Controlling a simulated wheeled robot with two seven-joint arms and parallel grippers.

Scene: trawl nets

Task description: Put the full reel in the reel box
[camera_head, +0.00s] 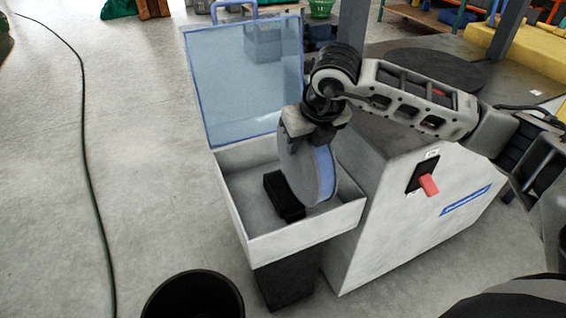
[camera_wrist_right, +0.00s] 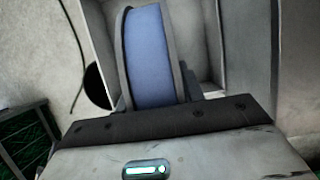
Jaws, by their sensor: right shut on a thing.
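The full reel (camera_head: 307,172) is a grey-sided disc with blue winding, standing on edge. My right gripper (camera_head: 309,133) is shut on its top edge. The reel hangs over and partly inside the reel box (camera_head: 305,239), an open light-grey box with a clear blue-tinted lid (camera_head: 243,82) raised at the back. In the right wrist view the blue winding of the reel (camera_wrist_right: 149,55) shows between two dark rims, with the box behind. Whether the reel touches the box floor cannot be told. My left gripper is not in view.
A black block (camera_head: 283,196) lies in the box beside the reel. A grey cabinet with a red switch (camera_head: 428,185) adjoins the box on the right. A black bin (camera_head: 193,296) stands in front. A dark hose (camera_head: 88,170) runs along the open floor at left.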

